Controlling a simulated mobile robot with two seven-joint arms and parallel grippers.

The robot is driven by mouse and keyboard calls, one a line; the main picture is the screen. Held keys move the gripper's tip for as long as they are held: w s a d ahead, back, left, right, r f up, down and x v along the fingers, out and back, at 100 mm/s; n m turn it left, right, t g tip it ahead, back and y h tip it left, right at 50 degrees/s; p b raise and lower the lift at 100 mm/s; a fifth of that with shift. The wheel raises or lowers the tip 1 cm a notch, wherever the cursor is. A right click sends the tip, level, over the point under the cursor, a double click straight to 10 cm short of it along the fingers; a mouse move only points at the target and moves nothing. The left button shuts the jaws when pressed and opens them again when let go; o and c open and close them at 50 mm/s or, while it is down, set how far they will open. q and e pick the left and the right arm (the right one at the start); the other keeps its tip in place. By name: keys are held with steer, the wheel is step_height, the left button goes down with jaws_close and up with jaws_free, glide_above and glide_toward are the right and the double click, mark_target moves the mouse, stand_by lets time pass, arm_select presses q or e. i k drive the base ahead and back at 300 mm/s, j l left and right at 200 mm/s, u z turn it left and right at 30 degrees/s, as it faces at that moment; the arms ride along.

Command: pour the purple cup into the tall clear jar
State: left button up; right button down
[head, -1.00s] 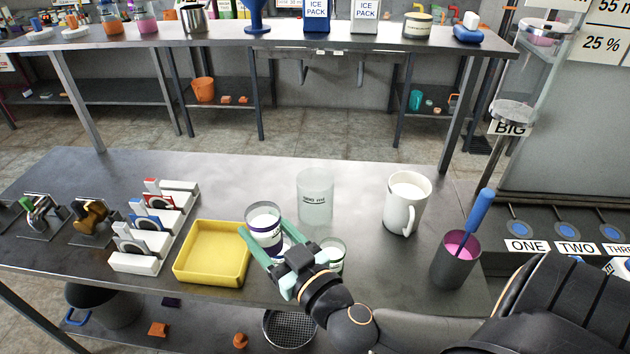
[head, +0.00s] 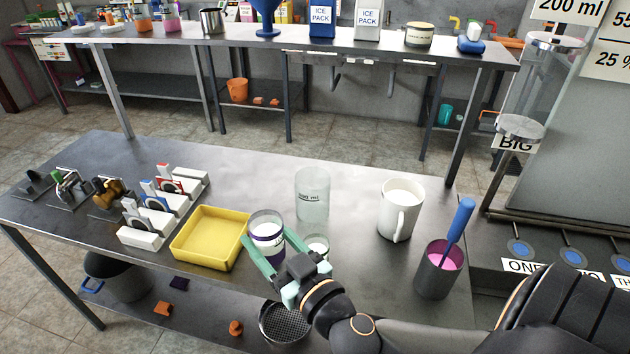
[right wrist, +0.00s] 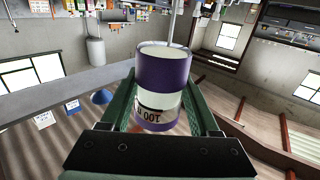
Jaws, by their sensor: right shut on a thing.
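The purple cup (head: 266,229) is a clear cup with purple bands and pale contents. It stands about upright just right of the yellow tray in the head view. My right gripper (head: 268,238) is shut on it, one finger on each side. The cup fills the middle of the right wrist view (right wrist: 162,72), between both fingers. I cannot tell if its base touches the table. The tall clear jar (head: 312,196) stands on the table behind and right of the cup, with dark print on its side. It looks empty. My left gripper is not in view.
A small clear glass with white contents (head: 318,244) stands close right of the cup, partly hidden by my gripper. The yellow tray (head: 208,262) is close on the left. A white mug (head: 399,222) and a dark cup with a blue-handled tool (head: 434,277) stand farther right.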

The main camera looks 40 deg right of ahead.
mark_target(312, 184)
steer(key=k+l+u, duration=0.1)
steer(key=k+l, duration=0.2)
steer(key=k+l+u, duration=0.15)
steer(key=k, duration=0.3)
steer(key=k+l, duration=0.3)
steer(key=k, duration=0.15)
steer(key=k+l, duration=0.35)
steer(key=i, duration=1.35)
